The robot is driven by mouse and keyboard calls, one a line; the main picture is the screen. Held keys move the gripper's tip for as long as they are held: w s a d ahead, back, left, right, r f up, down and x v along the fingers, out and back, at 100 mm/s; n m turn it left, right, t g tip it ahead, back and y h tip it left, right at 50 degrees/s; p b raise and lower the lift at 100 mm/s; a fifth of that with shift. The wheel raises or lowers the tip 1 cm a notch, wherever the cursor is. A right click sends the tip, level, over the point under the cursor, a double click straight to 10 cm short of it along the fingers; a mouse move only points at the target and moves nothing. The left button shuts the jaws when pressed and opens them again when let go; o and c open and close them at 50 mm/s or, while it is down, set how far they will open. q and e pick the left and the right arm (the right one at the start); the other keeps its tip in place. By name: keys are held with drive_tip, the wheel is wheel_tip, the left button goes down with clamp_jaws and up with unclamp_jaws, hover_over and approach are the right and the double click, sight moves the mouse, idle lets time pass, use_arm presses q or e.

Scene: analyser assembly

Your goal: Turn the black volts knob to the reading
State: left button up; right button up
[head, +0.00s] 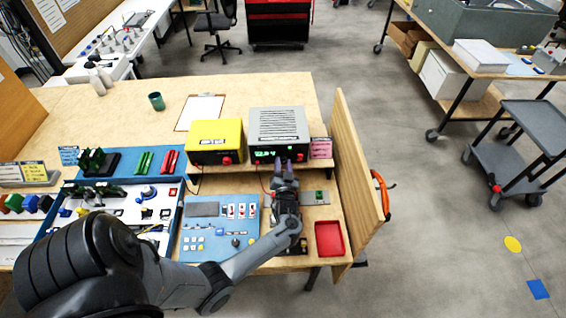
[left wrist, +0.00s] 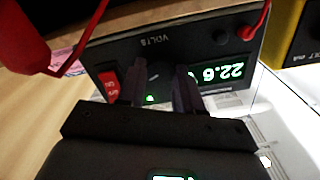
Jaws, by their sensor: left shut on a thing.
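The grey power supply (head: 278,128) stands on the wooden shelf, its front panel towards me. Its green display (head: 264,154) is lit; in the left wrist view the display (left wrist: 222,74) is turned over and seems to read about 22.6. The black volts knob (left wrist: 156,72) sits below the VOLTS label in that view. My left gripper (left wrist: 162,90) has one finger on each side of the knob and is shut on it. In the head view the gripper (head: 284,170) covers the knob. My right gripper is not in view.
A yellow power supply (head: 215,142) stands close at the left. A red switch tag (left wrist: 109,86) is beside the knob. A pink note (head: 320,148) stands to the right. A red tray (head: 329,239) and blue panel (head: 215,245) lie below. Red leads (left wrist: 90,40) hang near the gripper.

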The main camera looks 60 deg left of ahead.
use_arm(q)
drive_tip(key=shift+m+p, duration=0.45)
drive_tip(key=shift+m, duration=0.75)
drive_tip(key=o, duration=1)
drive_tip(key=shift+o, duration=0.2)
drive_tip(key=shift+s+d, duration=0.2)
drive_tip(key=shift+d, duration=0.2)
drive_tip(key=v, duration=1)
